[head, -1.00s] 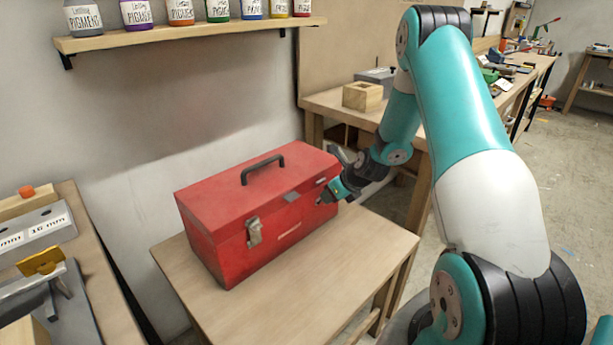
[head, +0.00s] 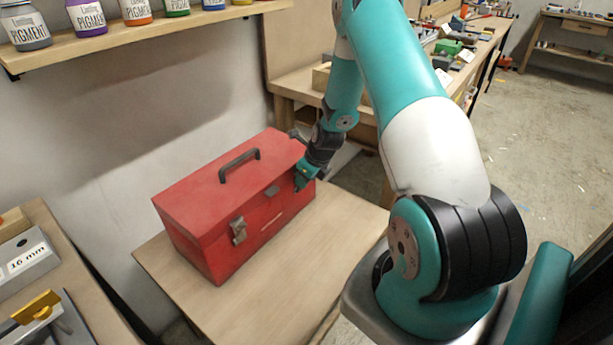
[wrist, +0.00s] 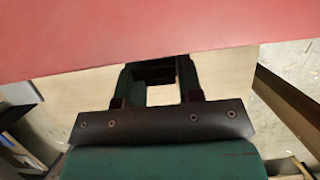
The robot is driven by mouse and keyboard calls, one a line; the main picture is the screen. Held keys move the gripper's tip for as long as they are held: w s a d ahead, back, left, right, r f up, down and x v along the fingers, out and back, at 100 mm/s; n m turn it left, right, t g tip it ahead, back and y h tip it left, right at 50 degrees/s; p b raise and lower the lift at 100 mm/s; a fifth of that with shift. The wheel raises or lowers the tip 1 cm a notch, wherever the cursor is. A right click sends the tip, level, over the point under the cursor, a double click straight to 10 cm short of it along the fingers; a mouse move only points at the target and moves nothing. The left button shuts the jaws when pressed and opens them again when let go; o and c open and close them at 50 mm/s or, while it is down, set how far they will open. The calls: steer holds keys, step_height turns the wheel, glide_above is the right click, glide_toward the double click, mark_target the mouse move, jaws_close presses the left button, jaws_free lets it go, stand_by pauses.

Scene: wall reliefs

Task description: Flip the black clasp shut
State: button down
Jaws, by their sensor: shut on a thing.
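The red toolbox (head: 190,234) stands with its lid down on a small wooden table. My gripper (head: 300,182) is at the right end of its front face, just below the lid edge. In the wrist view my gripper (wrist: 157,74) has its two dark fingers pointing under the red lid (wrist: 150,35), shut on a dark piece (wrist: 154,73) between the tips. This piece appears to be the black clasp; in the head view my gripper hides it. A silver clasp (head: 239,231) is on the left of the front face.
The wooden table (head: 290,262) is bare in front of the toolbox. A shelf of pigment jars (head: 137,27) is on the wall above. A bench (head: 35,235) with grey blocks is at left. A long workbench stands behind my arm.

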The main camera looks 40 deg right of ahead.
steer(key=shift+d, duration=0.15)
steer(key=c, duration=0.9)
jaws_free()
steer(key=shift+o, duration=0.3)
steer(key=shift+r, duration=0.1)
steer(key=a+v, duration=0.1)
steer(key=v, duration=1.6)
steer(key=shift+d+p, duration=0.3)
steer(key=shift+w+r, duration=0.1)
steer(key=shift+r, duration=0.05)
